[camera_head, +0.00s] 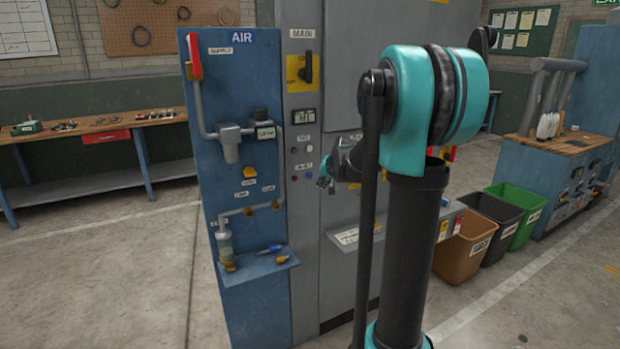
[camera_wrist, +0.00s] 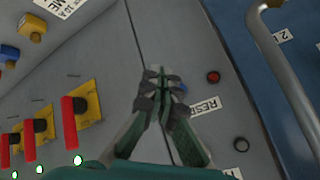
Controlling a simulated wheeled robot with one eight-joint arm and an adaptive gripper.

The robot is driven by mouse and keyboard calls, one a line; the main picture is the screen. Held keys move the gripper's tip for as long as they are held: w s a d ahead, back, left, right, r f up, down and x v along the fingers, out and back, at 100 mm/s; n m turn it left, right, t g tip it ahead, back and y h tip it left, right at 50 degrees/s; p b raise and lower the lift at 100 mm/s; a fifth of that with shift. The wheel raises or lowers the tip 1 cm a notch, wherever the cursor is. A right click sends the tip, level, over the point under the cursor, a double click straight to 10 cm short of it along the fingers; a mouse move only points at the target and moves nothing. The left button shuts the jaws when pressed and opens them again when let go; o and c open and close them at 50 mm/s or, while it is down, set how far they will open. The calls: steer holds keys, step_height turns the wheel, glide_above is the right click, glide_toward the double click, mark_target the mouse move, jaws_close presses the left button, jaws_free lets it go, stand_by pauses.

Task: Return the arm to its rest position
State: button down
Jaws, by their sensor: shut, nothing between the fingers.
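My arm rises in the middle of the head view, with its teal joint in front of the grey cabinet (camera_head: 345,60). My gripper (camera_head: 325,184) shows small at the left of the arm, near the cabinet front. In the wrist view my gripper (camera_wrist: 160,75) is shut and empty, its fingertips together. It points at the cabinet face (camera_wrist: 200,50), beside a label reading RESET and a red button (camera_wrist: 213,76). I cannot tell whether the fingertips touch the panel.
The blue AIR panel (camera_head: 245,90), with pipes and a small shelf (camera_head: 258,267), stands left of the cabinet. Red-handled switches (camera_wrist: 75,122) are at left in the wrist view. Brown (camera_head: 465,250), black and green bins stand at right. The floor at left (camera_head: 100,280) is clear.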

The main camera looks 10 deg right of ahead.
stand_by(0.3)
steer(key=s+f+n+g, duration=0.1)
steer(key=s+f, duration=0.4)
steer(key=s, duration=0.7)
steer(key=s+a+f+n+g+h, duration=0.1)
steer(key=s+f, duration=0.5)
steer(key=s, duration=0.7)
steer(key=s+f+n+g, duration=0.2)
steer(key=s+f, duration=0.3)
steer(key=s, duration=0.7)
steer(key=shift+s+a+f+n+h, duration=0.15)
steer(key=shift+s+a+n+h, duration=0.1)
steer(key=shift+a+n+h, duration=0.2)
